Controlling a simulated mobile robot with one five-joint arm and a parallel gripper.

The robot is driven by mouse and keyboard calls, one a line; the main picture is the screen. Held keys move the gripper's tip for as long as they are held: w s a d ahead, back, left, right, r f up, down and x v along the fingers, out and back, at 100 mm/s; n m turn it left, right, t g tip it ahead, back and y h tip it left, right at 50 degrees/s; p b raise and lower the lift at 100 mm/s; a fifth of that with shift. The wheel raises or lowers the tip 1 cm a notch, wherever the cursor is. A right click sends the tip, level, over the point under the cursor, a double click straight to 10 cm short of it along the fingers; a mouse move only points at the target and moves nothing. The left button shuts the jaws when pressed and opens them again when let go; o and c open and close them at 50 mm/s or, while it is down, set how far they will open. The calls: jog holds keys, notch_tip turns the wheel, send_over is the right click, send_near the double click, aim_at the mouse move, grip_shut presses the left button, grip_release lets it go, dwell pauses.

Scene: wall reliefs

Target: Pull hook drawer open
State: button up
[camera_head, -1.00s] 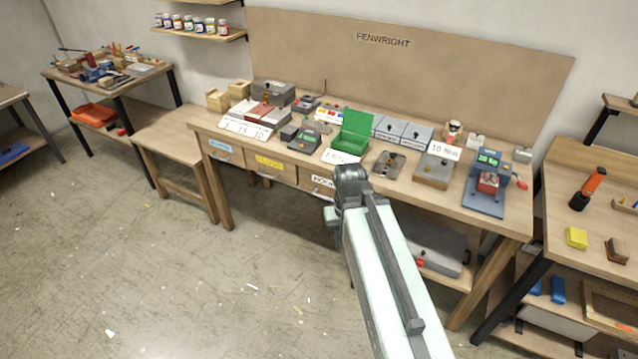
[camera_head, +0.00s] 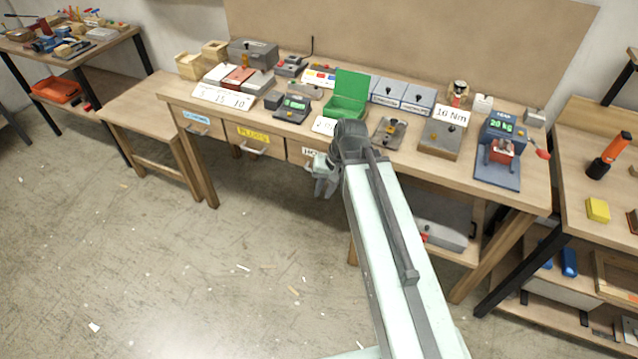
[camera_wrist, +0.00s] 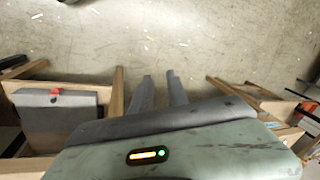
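The hook drawer (camera_head: 298,148) is the third drawer front from the left under the workbench top. Its white label, of which only "HO" reads, is partly covered by my arm, and its handle is hidden. The drawer looks shut. My gripper (camera_head: 324,186) hangs in front of this drawer, pointing down. In the wrist view its two grey fingers (camera_wrist: 160,82) point at the floor, with a narrow gap and nothing between them. Whether the gripper touches the drawer cannot be told.
The plugs drawer (camera_head: 251,139) and a blue-labelled drawer (camera_head: 197,126) lie to the left, both shut. A green open box (camera_head: 347,97) stands on the bench above. A grey case (camera_head: 440,233) sits on the lower shelf.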

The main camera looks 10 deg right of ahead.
jog(key=w+f+m+t+y+b, duration=0.25)
jog(key=w+f+b, duration=0.35)
jog(key=f+b, duration=0.35)
jog(key=w+d+f+m+t+y+b, duration=0.2)
jog(key=w+d+f+m+t+b, duration=0.15)
jog(key=w+m+b, duration=0.45)
jog(key=w+d+f+m+t+y+b, duration=0.25)
jog(key=d+m+t+b, duration=0.2)
jog(key=b, duration=0.75)
jog(key=shift+t+h, duration=0.3)
jog(key=shift+t, duration=0.15)
jog(key=b+x, duration=0.1)
jog(key=x, duration=0.7)
jog(key=shift+w+a+f+b, duration=0.1)
jog(key=shift+w+f+b, duration=0.2)
jog(key=shift+w+b, duration=0.05)
grip_shut()
